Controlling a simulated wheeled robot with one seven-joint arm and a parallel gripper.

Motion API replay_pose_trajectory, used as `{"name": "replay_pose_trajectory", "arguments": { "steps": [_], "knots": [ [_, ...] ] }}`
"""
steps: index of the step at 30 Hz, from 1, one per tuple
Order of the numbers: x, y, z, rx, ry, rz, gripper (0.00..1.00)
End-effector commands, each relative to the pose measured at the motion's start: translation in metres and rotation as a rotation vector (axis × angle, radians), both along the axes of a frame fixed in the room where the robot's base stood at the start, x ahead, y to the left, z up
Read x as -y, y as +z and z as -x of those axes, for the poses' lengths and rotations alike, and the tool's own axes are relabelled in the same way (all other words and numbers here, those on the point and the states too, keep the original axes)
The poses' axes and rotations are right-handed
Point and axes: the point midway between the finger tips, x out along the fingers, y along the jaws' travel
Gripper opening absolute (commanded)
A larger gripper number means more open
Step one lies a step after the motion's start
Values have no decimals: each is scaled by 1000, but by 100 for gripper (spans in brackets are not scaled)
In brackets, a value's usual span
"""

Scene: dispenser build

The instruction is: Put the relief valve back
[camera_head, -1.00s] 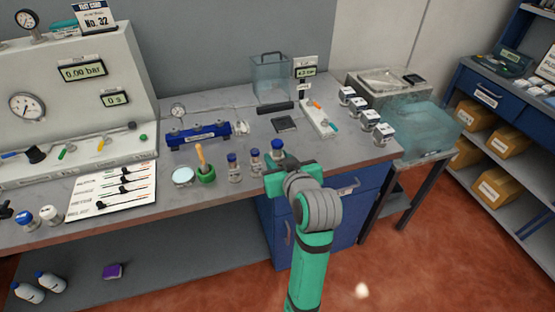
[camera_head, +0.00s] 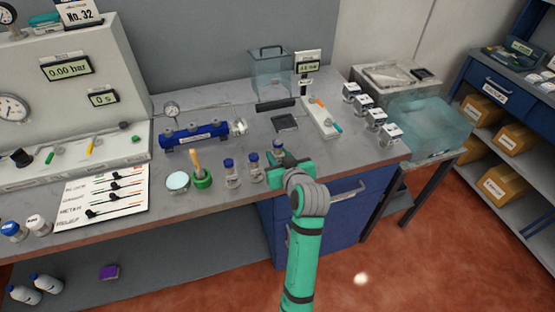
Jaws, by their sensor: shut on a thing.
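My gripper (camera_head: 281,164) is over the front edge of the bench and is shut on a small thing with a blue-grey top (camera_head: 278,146). The jaws hide its lower part, and I cannot tell whether it is the relief valve. It is upright and close to the right of two blue-capped vials (camera_head: 254,168). The blue manifold (camera_head: 190,137) lies on the bench further back and left, with several grey fittings on top. A silvery fitting (camera_head: 238,127) is at its right end. No part is clearly marked as the relief valve.
A green pot with a wooden handle (camera_head: 202,180) and a round dish (camera_head: 178,181) stand left of the vials.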

Motion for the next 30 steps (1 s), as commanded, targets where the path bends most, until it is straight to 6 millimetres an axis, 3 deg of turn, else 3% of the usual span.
{"name": "replay_pose_trajectory", "arguments": {
  "steps": [6,17,18,20,30],
  "knots": [
    [1,-27,0,0,-1,-1,0],
    [2,-30,0,1,-4,-1,0],
    [2,-31,0,0,-4,-1,33],
    [2,-31,0,0,-4,-1,47],
    [2,-29,0,0,-3,0,47]
  ]
}}
